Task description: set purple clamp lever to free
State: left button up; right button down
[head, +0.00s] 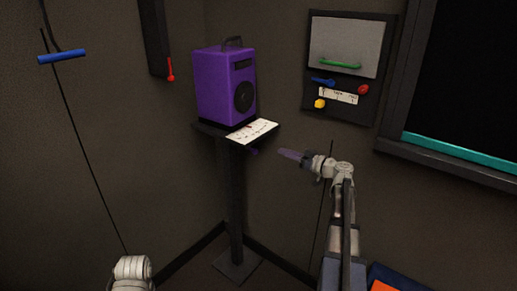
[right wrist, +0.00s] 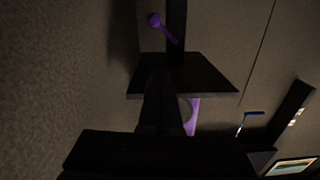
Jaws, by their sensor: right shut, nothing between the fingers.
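The purple clamp lever (head: 254,151) shows as a small purple end just under the stand's top plate in the head view. In the right wrist view the lever (right wrist: 166,28) is a thin purple bar with a round knob, slanting away from the dark post. My right gripper (head: 284,153) is shut and empty, to the right of the lever and apart from it. Its dark fingers (right wrist: 160,100) point toward the plate in the right wrist view. My left gripper is not in view; only a pale part of that arm shows at the bottom left.
A purple speaker box (head: 224,85) stands on the stand's plate with a white label card (head: 253,131) at its front. A wall panel (head: 340,98) with a green handle and coloured knobs is behind, to the right. A blue pull bar (head: 62,56) hangs at the left.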

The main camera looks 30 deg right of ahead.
jog(key=f+b+x, duration=0.3)
jog(key=x, duration=1)
jog(key=shift+s+a, duration=0.1)
jog(key=shift+s, duration=0.05)
